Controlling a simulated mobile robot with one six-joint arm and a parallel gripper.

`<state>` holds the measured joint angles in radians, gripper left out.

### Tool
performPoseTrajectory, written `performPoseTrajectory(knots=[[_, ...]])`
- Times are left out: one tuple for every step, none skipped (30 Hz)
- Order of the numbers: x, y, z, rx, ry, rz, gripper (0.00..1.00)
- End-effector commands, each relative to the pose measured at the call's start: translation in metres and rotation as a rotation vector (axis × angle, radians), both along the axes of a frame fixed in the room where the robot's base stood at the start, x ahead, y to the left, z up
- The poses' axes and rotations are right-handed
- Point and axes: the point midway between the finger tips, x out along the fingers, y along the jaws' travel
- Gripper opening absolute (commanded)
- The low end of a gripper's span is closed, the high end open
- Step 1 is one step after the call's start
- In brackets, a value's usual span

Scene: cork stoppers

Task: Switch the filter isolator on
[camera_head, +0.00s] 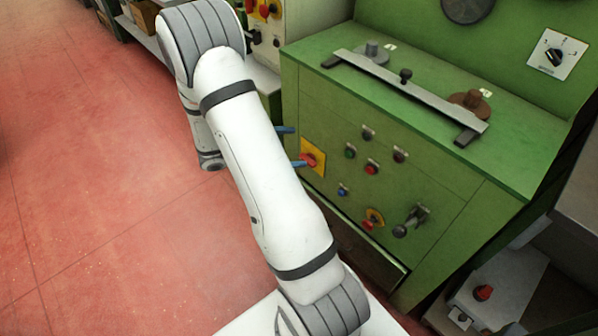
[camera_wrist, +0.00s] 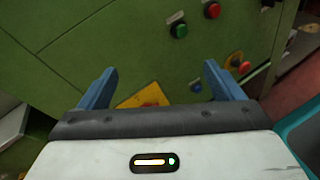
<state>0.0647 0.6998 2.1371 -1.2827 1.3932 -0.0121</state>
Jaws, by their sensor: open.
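A red rotary switch on a square yellow plate (camera_head: 311,158) sits on the green machine's front panel; I cannot read a label naming it the filter isolator. In the wrist view the yellow plate (camera_wrist: 138,97) shows between my fingers, its lower part hidden by the gripper body. My gripper (camera_head: 293,147) is open and empty, its two blue fingertips in front of the panel beside this switch. The wrist view shows the fingers (camera_wrist: 161,78) spread on either side of it. The handle's exact angle is unclear.
The panel also carries a green button (camera_head: 350,152), a red button (camera_head: 372,168), a blue button (camera_head: 342,190), a round yellow-and-red control (camera_head: 373,218) and a dark lever (camera_head: 411,221). A metal bar (camera_head: 405,88) lies on top. Red floor (camera_head: 80,200) is clear at left.

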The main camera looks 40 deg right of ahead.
Motion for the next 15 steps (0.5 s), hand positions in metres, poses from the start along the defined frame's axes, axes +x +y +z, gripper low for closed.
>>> performPoseTrajectory(knots=[[0.008, -0.006, -0.041, -0.036, 0.06, 0.05, 0.87], [0.014, -0.009, -0.056, -0.059, 0.09, 0.082, 0.87], [0.021, -0.012, -0.075, -0.086, 0.128, 0.126, 0.87], [0.026, -0.014, -0.089, -0.105, 0.154, 0.158, 0.87], [0.031, -0.015, -0.103, -0.122, 0.178, 0.188, 0.87], [0.036, -0.017, -0.119, -0.143, 0.207, 0.225, 0.87], [0.039, -0.018, -0.131, -0.156, 0.226, 0.252, 0.87], [0.043, -0.019, -0.141, -0.17, 0.242, 0.276, 0.87], [0.046, -0.019, -0.154, -0.183, 0.262, 0.305, 0.87], [0.049, -0.019, -0.162, -0.191, 0.275, 0.326, 0.87], [0.051, -0.02, -0.168, -0.199, 0.285, 0.342, 0.87], [0.053, -0.019, -0.176, -0.208, 0.296, 0.359, 0.87], [0.054, -0.019, -0.18, -0.213, 0.302, 0.371, 0.87], [0.055, -0.02, -0.183, -0.216, 0.307, 0.381, 0.87], [0.056, -0.021, -0.186, -0.22, 0.312, 0.389, 0.87]])
